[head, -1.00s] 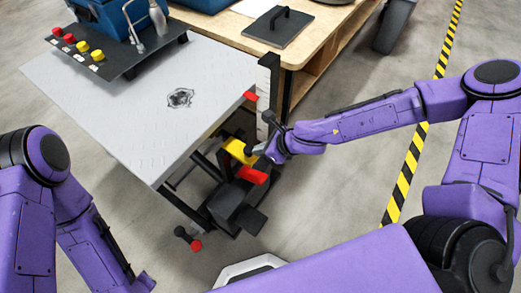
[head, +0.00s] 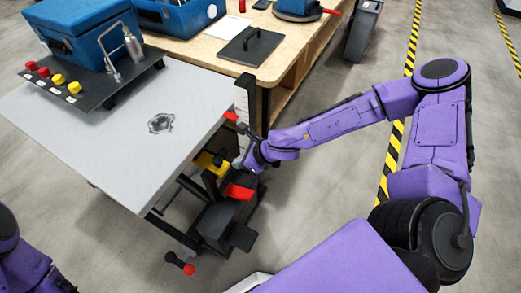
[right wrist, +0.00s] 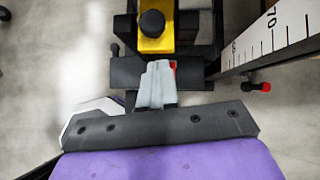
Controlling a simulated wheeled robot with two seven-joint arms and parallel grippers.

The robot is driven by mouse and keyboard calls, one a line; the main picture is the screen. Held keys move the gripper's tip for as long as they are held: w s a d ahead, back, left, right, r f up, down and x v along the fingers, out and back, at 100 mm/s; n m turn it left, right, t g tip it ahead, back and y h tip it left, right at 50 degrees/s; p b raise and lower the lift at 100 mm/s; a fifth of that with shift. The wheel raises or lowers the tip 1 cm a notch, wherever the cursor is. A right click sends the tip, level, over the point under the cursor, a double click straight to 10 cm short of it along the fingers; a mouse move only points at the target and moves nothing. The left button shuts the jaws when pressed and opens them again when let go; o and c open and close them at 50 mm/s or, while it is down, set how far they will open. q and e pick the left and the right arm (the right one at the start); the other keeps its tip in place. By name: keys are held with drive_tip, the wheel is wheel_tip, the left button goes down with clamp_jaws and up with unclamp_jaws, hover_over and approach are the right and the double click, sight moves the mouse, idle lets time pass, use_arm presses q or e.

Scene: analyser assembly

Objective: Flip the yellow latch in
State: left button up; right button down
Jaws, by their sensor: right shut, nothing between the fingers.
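The yellow latch (head: 208,163) is on a black mechanism at the right side of the grey plate table. In the right wrist view the yellow latch (right wrist: 158,38) is at the top centre, with a round black knob on it. My right gripper (head: 239,163) is just right of the latch. In the right wrist view its grey fingers (right wrist: 155,72) are shut and empty, pointing toward the latch. A dark bar lies between the fingertips and the yellow part there. I cannot tell whether they touch. My left gripper is out of view.
A red piece (head: 238,192) sits just below the latch, and a black post (head: 245,98) stands above it. A ruler (right wrist: 275,38) runs along the right in the wrist view. A red-ended handle (head: 186,267) sticks out low. Open floor lies to the right.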

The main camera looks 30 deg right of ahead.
drive_tip(key=p+v, duration=0.5)
drive_tip(key=v, duration=0.5)
drive_tip(key=shift+a+r, duration=0.1)
